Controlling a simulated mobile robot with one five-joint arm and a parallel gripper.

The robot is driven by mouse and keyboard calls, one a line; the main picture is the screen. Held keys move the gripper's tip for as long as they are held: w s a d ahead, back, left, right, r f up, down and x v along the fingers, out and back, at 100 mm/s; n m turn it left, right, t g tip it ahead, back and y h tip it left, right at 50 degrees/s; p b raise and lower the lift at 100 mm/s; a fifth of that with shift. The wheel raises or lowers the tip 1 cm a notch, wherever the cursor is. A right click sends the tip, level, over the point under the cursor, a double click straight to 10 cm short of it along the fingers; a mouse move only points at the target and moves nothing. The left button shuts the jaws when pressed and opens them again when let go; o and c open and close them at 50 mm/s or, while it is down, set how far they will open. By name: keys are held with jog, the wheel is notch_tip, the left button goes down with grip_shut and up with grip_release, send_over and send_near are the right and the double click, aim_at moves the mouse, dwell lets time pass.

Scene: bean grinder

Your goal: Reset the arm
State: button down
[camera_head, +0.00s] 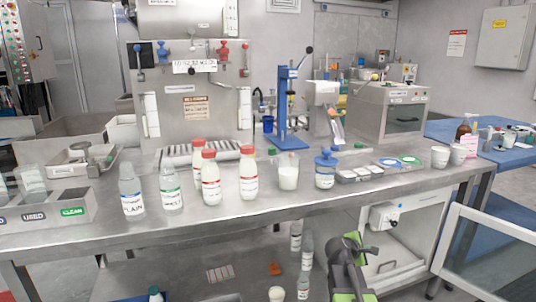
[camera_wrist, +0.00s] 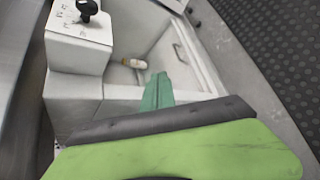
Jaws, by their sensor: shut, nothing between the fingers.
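My gripper (camera_head: 352,243) shows at the bottom of the head view as a black and green form in front of the bench, below its top. In the wrist view my gripper (camera_wrist: 157,92) reaches over a pale open compartment. Its fingers are shut and nothing shows between them. A white box with a black knob (camera_wrist: 80,40) stands to the left of the fingers in the wrist view. A similar white box (camera_head: 384,215) shows under the bench in the head view, to the right of my gripper.
The steel bench (camera_head: 258,216) carries several bottles, a beaker (camera_head: 288,172) and a blue press stand (camera_head: 286,110). Bottles (camera_head: 307,250) stand below it, left of my gripper. A pale-framed panel (camera_head: 490,250) stands at right. A small bottle (camera_wrist: 134,63) lies in the compartment.

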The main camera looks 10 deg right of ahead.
jog(key=s+a+f+m+g+y, duration=0.45)
jog(key=s+a+m, duration=0.4)
jog(key=a, duration=0.45)
jog(key=s+a+f+m+g+y, duration=0.3)
jog(key=s+a+f+m+y, duration=0.3)
jog(key=s+a, duration=0.5)
notch_tip(320, 180, up, 38)
jog(key=w+a+h+p, duration=0.1)
jog(key=w+a+p, duration=0.1)
jog(key=p, duration=3.7)
jog(key=shift+w+r, duration=0.15)
jog(key=shift+r, duration=0.1)
jog(key=shift+m, duration=0.25)
